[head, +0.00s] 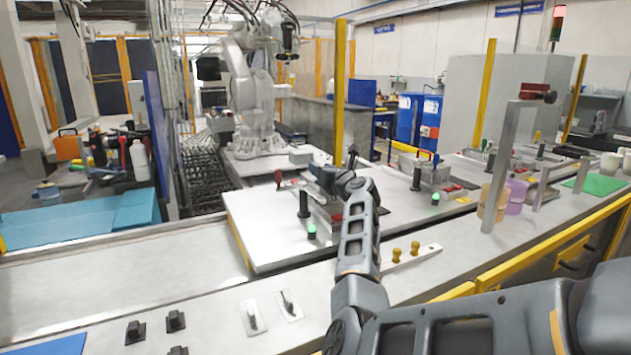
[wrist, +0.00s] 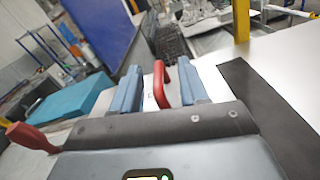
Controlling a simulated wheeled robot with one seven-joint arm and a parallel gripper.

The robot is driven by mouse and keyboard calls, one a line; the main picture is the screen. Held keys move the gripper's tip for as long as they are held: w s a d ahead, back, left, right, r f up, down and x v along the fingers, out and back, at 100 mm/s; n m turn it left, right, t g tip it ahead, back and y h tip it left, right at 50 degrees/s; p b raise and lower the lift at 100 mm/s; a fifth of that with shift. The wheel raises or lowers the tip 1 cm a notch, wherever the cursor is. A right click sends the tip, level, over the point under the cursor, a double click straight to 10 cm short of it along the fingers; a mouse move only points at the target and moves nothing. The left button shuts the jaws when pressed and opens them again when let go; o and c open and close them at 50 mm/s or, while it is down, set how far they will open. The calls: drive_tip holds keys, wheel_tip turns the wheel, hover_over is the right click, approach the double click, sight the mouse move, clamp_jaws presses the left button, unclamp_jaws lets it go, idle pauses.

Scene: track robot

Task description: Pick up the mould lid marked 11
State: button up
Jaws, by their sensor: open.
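My gripper (head: 322,176) is over the near white worktable in the head view, at the end of my dark arm. In the wrist view its two blue-grey fingers (wrist: 159,68) are open, one on each side of a red upright handle (wrist: 160,86). The handle stands between the fingers, and I cannot tell whether either touches it. It looks like the handle of a mould lid, but no number 11 is readable. My gripper and arm hide most of what lies beneath in the head view.
A red-handled clamp (head: 279,180) and a black post (head: 304,205) stand close to my gripper; a red grip (wrist: 32,138) shows at left in the wrist view. A green-topped button (head: 312,231) sits nearer. The worktable (head: 262,240) is bare at its front left.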

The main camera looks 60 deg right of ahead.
drive_tip(key=shift+c, duration=0.4)
clamp_jaws()
drive_tip(key=shift+r, duration=0.15)
